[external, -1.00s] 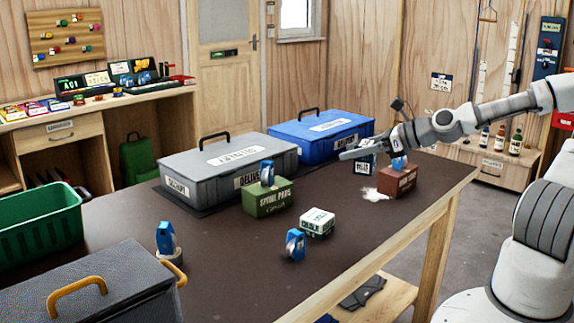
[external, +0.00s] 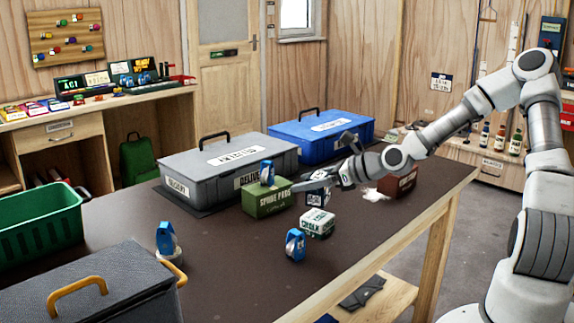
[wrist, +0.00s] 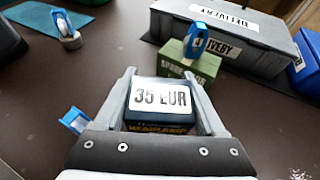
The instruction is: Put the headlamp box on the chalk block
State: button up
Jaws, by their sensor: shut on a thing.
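The headlamp box (wrist: 160,98), dark with a white "35 EUR" label, is between the two fingers of my gripper (wrist: 158,76) in the wrist view. My gripper is shut on it. In the external view my gripper (external: 308,185) holds the headlamp box (external: 317,197) above the table, close to the chalk block. The chalk block (external: 317,224), white and green, stands on the table, just below the held box in the picture. I cannot tell if the box is directly over it. The chalk block is hidden in the wrist view.
A green box (external: 268,201) with a blue device on top stands left of my gripper. A blue device (external: 295,245) stands in front of the chalk block. A brown-red box (external: 399,184) stands at right near white powder. Grey (external: 228,164) and blue (external: 320,136) cases stand behind.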

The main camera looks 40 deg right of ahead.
aim_at(328, 189)
jog(key=shift+f+b, duration=0.6)
jog(key=shift+f, duration=1.1)
jog(key=shift+f, duration=0.15)
jog(key=o, duration=1.4)
jog(key=shift+o, duration=0.2)
jog(key=shift+s+d+r, duration=0.15)
jog(key=shift+s+r, duration=0.05)
jog(key=shift+r, duration=0.1)
jog(key=p+v, duration=0.4)
jog(key=v, duration=0.5)
jog(key=shift+s+d+r, duration=0.1)
jog(key=shift+s+r, duration=0.05)
jog(key=shift+s, duration=0.05)
jog(key=shift+v, duration=1)
